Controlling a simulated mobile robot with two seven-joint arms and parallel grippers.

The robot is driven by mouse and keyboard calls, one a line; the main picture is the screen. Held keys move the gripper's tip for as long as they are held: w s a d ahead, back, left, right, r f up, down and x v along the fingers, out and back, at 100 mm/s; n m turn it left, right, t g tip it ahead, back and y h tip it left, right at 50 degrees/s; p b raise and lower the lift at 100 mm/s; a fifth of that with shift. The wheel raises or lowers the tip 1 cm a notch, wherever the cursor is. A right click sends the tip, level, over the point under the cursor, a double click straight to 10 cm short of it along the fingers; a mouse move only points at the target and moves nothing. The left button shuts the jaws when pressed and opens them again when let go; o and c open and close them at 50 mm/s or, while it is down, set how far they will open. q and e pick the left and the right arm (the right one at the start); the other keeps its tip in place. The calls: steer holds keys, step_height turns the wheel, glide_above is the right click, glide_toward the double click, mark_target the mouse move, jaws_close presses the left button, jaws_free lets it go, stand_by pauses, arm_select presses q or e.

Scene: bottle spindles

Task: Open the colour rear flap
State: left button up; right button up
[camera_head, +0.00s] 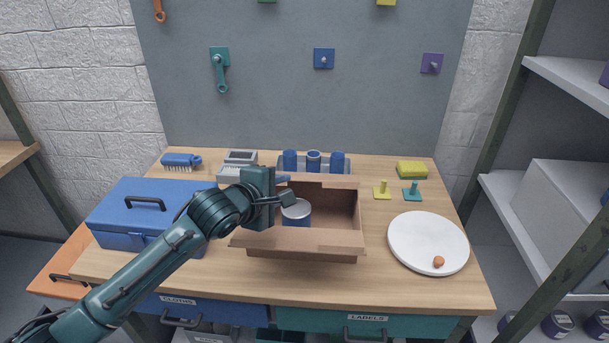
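A brown carton (333,206) stands open-topped in the middle of the wooden table. Its front flap (325,240) is folded outward toward me. A brown strip along the back edge (325,184) appears to be the rear flap; its exact angle is hard to tell. A blue can with a pale top (297,213) is inside the carton at its left. My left gripper (289,198) is over the carton's left side, pointing right, above the can. Its fingers overlap in this view, so its opening is unclear. It hides the carton's left side. My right gripper is not in view.
A blue toolbox (150,222) stands left of the carton. A rack with blue bottles (314,162) is close behind it. A white plate (420,243) with a small orange item lies right. Yellow (382,191) and teal (412,192) pegs and a sponge (411,169) are behind the plate.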

mark_target(305, 178)
arm_select(q)
steer(key=p+x, duration=0.1)
steer(key=x, duration=1)
steer(key=shift+w+f, duration=0.1)
steer(key=shift+w, duration=0.05)
steer(key=shift+c, duration=0.4)
jaws_close()
stand_by(0.7)
